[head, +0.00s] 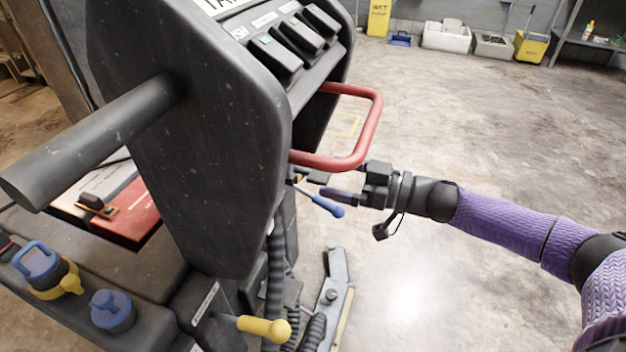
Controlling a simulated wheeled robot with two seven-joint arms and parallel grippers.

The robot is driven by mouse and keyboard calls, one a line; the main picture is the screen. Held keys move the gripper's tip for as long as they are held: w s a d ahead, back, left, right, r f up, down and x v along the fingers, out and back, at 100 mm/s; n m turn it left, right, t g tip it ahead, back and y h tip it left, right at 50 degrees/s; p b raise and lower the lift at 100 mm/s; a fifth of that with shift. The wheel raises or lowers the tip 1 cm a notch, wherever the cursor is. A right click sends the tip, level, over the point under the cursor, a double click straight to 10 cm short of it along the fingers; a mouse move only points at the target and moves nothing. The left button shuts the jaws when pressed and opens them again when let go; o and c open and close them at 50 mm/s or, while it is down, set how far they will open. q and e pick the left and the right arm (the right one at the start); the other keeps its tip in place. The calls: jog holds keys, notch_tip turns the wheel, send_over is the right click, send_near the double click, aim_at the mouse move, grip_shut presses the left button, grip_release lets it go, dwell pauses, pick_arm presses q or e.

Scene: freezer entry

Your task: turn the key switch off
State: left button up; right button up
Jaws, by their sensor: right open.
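No part is clearly recognisable as the key switch. A small black knob on a tan base (95,203) sits on a red and white panel (137,210) at the left, below the thick grey bar; I cannot tell whether it is the key switch. My right gripper (335,182) is open at mid-picture, reaching in from the right, just under the red loop handle (370,120). Its fingers point left towards the dark housing. A lever with a blue grip (326,204) is just below its fingertips; I cannot tell whether they touch. My left gripper is out of view.
The large dark console (190,130) with black rocker switches (300,35) fills the left. A blue and yellow fitting (45,268), a blue knob (112,308) and a yellow-handled lever (265,328) are at lower left. Concrete floor (480,110) is open at right.

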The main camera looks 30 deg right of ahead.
aim_at(330, 175)
jog(key=x, duration=0.2)
jog(key=shift+w+a+f+b, duration=0.1)
jog(key=shift+w+a+b, duration=0.15)
jog(key=shift+b, duration=0.15)
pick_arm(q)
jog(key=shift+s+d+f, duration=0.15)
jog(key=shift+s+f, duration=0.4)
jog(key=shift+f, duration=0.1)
pick_arm(e)
jog(key=shift+w+a, duration=0.3)
jog(key=c, duration=1.2)
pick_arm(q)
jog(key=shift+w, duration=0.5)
pick_arm(e)
jog(key=shift+c, duration=0.2)
